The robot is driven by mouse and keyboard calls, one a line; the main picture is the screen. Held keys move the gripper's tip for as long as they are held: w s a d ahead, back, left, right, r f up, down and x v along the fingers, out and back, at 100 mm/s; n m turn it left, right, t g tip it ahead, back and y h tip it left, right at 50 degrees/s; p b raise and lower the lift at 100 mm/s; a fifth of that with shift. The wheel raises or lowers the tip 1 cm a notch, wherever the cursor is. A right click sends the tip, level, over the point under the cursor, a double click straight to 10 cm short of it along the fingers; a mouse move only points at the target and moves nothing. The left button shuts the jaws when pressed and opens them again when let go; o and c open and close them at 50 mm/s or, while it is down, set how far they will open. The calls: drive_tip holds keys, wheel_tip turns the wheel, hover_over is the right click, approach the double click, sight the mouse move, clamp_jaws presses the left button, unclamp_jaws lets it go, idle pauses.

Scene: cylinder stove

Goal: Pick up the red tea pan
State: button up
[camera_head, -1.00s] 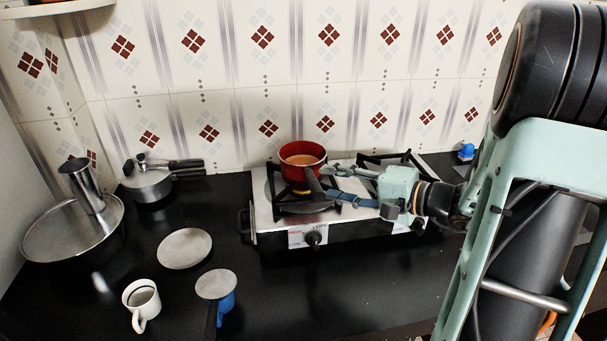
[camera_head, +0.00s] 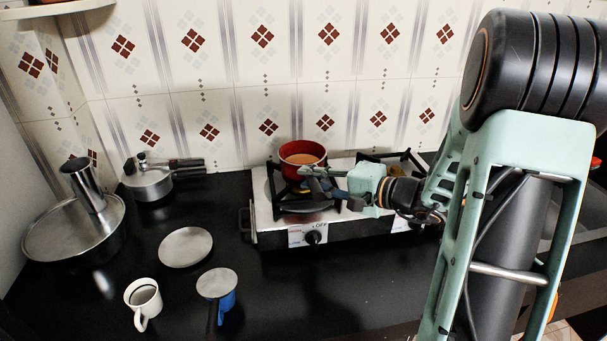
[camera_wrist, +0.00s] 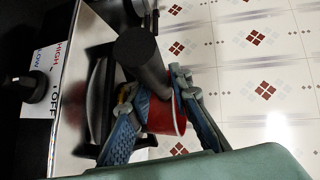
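The red tea pan (camera_head: 302,152) sits on the left burner of the stove (camera_head: 262,215), with orange-brown liquid inside. Its dark handle points toward the front and right. My gripper (camera_head: 311,182) reaches in from the right, level with the handle and just in front of the pan. In the wrist view, the two blue-padded fingers (camera_wrist: 153,88) are apart. The dark handle (camera_wrist: 146,66) and part of the red pan (camera_wrist: 160,115) show between them. I see no clear closed grip; contact with the handle cannot be told.
The tiled wall (camera_head: 230,120) is close behind the stove.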

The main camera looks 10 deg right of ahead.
clamp_jaws()
drive_tip(key=shift+w+r, duration=0.1)
drive_tip(key=shift+r, duration=0.15)
